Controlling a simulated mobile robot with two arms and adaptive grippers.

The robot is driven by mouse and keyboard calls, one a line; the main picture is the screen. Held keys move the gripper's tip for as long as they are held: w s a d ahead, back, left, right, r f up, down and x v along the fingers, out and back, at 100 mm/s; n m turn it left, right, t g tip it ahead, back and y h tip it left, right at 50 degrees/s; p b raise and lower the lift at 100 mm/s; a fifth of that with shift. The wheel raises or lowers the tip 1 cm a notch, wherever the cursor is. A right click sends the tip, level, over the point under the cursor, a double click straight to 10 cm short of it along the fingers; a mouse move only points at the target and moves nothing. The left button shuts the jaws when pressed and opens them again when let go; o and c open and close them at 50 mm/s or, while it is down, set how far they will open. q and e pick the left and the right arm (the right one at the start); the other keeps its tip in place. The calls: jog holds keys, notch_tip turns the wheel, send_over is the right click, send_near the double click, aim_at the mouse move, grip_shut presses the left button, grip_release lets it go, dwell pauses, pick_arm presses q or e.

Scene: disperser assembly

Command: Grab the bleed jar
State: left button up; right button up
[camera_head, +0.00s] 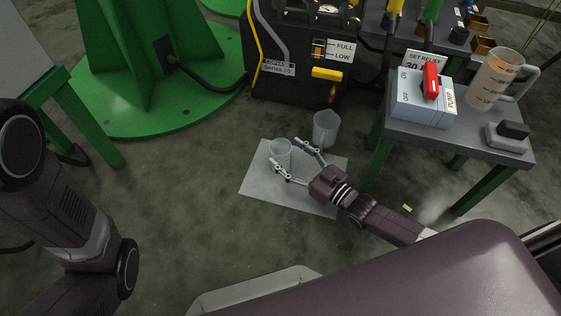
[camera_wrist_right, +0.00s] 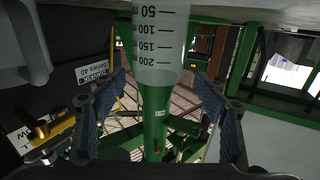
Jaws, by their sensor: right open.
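A clear, graduated jar (camera_head: 281,150), which looks like the bleed jar, stands on a pale mat (camera_head: 258,181) on the floor. My right gripper (camera_head: 286,155) is open, with one finger on either side of this jar. In the right wrist view, the jar (camera_wrist_right: 160,45) shows its 50 to 200 marks, centred between and beyond the blue-padded fingers (camera_wrist_right: 162,115). A gap shows on both sides, and I see no grip on it. A second clear container (camera_head: 325,128) stands just behind and to the right, at the mat's edge. My left gripper is not in view.
A dark machine (camera_head: 290,80) with a yellow handle (camera_head: 326,74) stands behind the mat. A green-legged table (camera_head: 470,140) at right holds a pump switch box (camera_head: 422,105) and a measuring jug (camera_head: 493,80). A green base (camera_head: 150,100) stands back left. Floor left of the mat is clear.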

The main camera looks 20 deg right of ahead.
aim_at(281, 147)
jog(key=b+x, duration=0.2)
jog(key=x, duration=0.1)
jog(key=shift+w+d+f, duration=0.1)
jog(key=shift+w+f, duration=0.05)
jog(key=shift+w, duration=0.25)
jog(key=c, duration=1.4)
